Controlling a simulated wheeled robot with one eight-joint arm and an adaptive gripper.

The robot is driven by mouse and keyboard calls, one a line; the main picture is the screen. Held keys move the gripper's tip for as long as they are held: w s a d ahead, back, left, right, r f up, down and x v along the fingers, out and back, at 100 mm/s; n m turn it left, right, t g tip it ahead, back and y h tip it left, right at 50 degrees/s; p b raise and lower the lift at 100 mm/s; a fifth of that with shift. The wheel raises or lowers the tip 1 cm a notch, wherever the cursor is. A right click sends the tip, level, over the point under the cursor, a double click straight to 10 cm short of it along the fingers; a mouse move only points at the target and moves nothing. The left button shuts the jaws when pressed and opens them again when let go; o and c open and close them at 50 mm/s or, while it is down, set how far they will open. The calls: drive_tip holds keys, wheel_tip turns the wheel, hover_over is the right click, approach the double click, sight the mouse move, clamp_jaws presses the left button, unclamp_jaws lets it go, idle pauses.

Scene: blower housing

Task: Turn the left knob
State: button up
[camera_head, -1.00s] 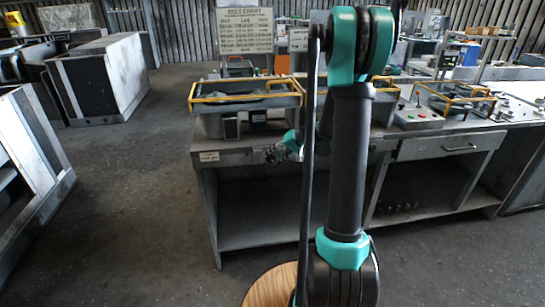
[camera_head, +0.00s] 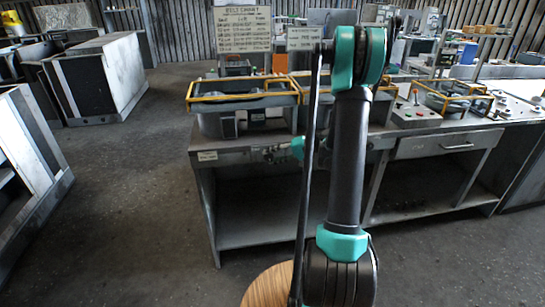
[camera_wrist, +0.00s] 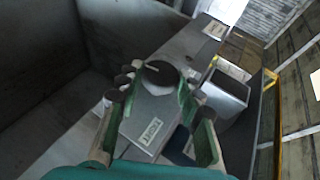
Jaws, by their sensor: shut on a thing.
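A round dark knob (camera_wrist: 160,73) with a pale pointer line shows in the wrist view, on the grey front of the bench. My gripper (camera_wrist: 159,88) is shut on it, with one green finger on each side. A white label (camera_wrist: 150,132) lies on the panel between the fingers.
The grey workbench (camera_head: 225,158) carries a housing with a yellow frame (camera_head: 243,97). To the right are a control box with a red button (camera_head: 416,115) and another yellow-framed tray (camera_head: 455,97). Dark cabinets stand at the left. The floor between is clear.

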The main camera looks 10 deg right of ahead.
drive_tip(key=o, duration=1.2)
drive_tip(key=shift+c, duration=0.2)
drive_tip(key=v, duration=1.2)
drive_tip(key=s+a+f+n+g+h, duration=0.15)
drive_tip(key=s+a+h, duration=0.3)
drive_tip(key=s, duration=0.45)
drive_tip(key=s+a+f+g+h, duration=0.15)
drive_tip(key=s+a+h, duration=0.3)
drive_tip(key=s, duration=0.45)
drive_tip(key=s+d+f+n+t+h, duration=0.1)
drive_tip(key=s+f+h, duration=0.1)
drive_tip(key=s, duration=0.6)
drive_tip(key=shift+d+f+t+h, duration=0.3)
drive_tip(key=shift+f+t+h, duration=0.1)
drive_tip(key=shift+f, duration=0.25)
